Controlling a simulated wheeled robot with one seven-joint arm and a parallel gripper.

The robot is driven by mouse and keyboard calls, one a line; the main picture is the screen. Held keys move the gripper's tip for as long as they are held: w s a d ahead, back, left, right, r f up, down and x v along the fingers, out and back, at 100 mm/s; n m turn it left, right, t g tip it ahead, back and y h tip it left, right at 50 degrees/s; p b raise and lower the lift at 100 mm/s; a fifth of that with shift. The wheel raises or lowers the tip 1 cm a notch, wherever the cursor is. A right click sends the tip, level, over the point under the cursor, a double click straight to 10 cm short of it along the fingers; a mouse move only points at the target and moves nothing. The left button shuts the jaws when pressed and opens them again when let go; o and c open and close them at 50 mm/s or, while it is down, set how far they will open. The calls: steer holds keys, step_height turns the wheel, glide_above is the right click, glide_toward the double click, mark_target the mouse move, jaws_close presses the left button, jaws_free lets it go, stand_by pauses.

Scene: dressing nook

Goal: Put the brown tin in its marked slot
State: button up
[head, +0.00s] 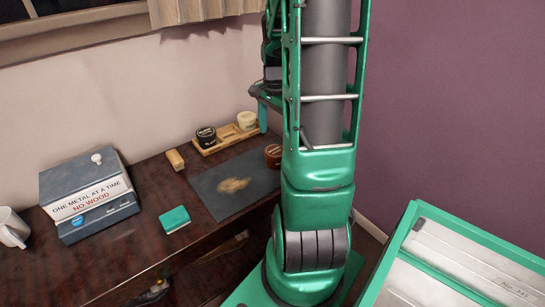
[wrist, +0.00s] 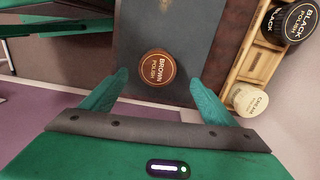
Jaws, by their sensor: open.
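The brown tin (wrist: 158,69), labelled "BROWN POLISH", lies on the dark mat (wrist: 190,22), label facing up. In the head view the tin (head: 272,156) is at the mat's right, partly hidden by my arm. My gripper (wrist: 157,80) is open, with the tin showing between and just past its fingertips; I cannot tell how far above it they are. In the head view only one green finger (head: 262,119) shows clearly. The wooden tray (wrist: 259,62) holds a black tin (wrist: 298,24) and a cream tin (wrist: 250,100), with an empty stretch between them.
A small wooden block (head: 175,160) and a teal block (head: 174,219) lie left of the mat. A green-edged drawer unit (head: 450,260) is at the lower right. The wall rises behind the tray.

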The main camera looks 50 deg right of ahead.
mark_target(275, 150)
steer(key=shift+s+f, duration=0.2)
steer(key=shift+f, duration=3.6)
steer(key=shift+c, duration=0.7)
steer(key=c, duration=1.1)
steer(key=shift+o, duration=0.2)
steer(key=shift+r, duration=0.1)
